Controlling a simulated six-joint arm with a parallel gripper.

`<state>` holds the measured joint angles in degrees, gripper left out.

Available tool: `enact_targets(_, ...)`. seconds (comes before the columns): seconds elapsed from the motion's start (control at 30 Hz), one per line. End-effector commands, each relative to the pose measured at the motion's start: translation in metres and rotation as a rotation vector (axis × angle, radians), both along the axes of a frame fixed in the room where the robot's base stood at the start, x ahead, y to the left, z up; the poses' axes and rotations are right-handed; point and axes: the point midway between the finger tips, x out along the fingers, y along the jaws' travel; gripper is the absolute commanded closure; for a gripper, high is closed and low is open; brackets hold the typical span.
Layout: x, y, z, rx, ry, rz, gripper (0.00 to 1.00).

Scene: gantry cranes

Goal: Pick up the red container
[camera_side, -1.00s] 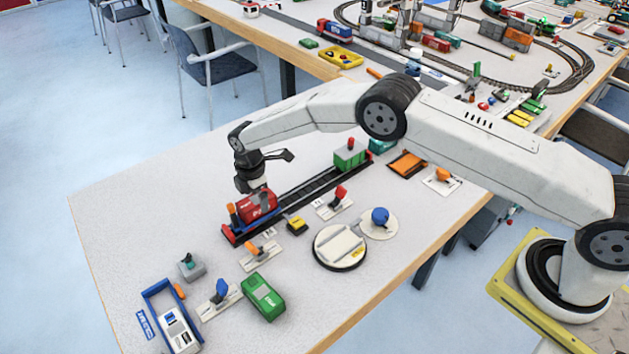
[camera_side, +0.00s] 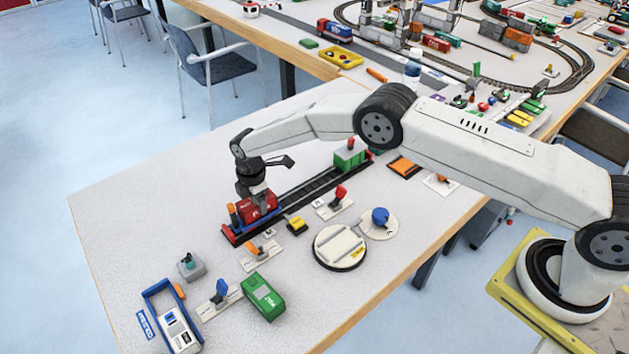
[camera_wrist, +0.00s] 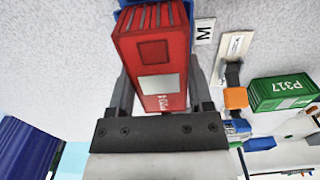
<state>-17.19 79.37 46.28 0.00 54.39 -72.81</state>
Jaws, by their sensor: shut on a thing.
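The red container (camera_side: 259,206) sits at the near left end of the dark rail track (camera_side: 308,190), and I cannot tell if it is clear of the track. My gripper (camera_side: 256,194) points down over it and is shut on it. In the wrist view the red container (camera_wrist: 155,55), with a white panel, lies between the two grey fingers of my gripper (camera_wrist: 157,80), one along each long side. The gripper hides part of its top in the side view.
A green container (camera_side: 350,155) stands at the track's far end. An orange lever (camera_side: 232,214) is left of the red container. A yellow block (camera_side: 297,226), levers and a green box (camera_side: 262,297) lie in front. The table's left side is clear.

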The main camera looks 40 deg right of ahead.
Motion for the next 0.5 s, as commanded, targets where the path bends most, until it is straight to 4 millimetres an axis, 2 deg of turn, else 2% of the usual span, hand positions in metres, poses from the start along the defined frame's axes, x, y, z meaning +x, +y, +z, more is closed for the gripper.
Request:
enact_targets(0.23,0.001,0.0,0.005,0.001,-0.002,0.0,0.86)
enact_targets(0.5,0.001,0.0,0.023,0.001,-0.003,0.0,0.86)
